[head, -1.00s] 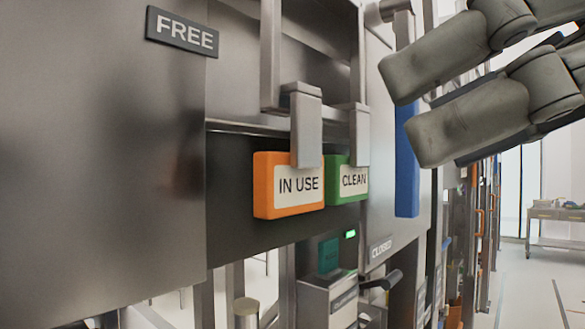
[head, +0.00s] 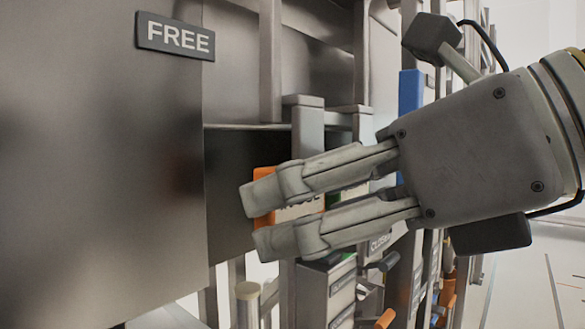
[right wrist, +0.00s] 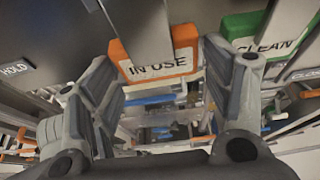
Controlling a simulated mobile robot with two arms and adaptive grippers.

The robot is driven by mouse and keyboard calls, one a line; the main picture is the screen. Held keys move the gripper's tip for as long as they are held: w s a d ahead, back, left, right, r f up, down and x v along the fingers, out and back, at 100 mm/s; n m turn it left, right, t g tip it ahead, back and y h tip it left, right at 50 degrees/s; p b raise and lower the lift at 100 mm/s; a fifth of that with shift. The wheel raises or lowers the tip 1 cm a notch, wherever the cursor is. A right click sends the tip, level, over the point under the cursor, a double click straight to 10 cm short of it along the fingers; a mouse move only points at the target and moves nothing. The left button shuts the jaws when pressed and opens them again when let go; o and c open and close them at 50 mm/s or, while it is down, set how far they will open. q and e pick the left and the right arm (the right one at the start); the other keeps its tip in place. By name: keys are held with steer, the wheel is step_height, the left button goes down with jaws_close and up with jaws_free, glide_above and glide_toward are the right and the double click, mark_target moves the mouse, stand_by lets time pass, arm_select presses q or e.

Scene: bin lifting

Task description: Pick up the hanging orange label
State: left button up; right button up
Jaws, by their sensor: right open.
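The orange label (head: 264,179), marked IN USE, hangs from a grey hook bar (head: 308,128) on the metal front. In the head view my right gripper (head: 266,218) covers most of it, leaving its upper left edge and part of the lettering visible. In the right wrist view the orange label (right wrist: 185,42) shows nearly whole beyond the fingers, between them. My right gripper is open and empty, with one finger on either side of the label. I cannot tell whether the fingers touch it. My left gripper is not in view.
A green CLEAN label (right wrist: 247,27) hangs close to the right of the orange one. A FREE plate (head: 175,37) is on the metal panel at upper left. A blue upright piece (head: 410,92) stands behind, and a grey box (head: 327,285) is below. Open floor lies at far right.

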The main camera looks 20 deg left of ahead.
steer(key=shift+c, duration=0.2)
steer(key=shift+d, duration=0.15)
steer(key=c, duration=0.6)
steer(key=shift+c, duration=0.2)
steer(key=shift+r, duration=0.1)
steer(key=s+d+r+b, duration=0.1)
steer(key=s+d+b, duration=0.2)
steer(key=d, duration=0.5)
steer(key=s+d+r+b, duration=0.1)
steer(key=s+d+b, duration=0.2)
steer(key=d, duration=0.6)
steer(key=shift+s, duration=0.15)
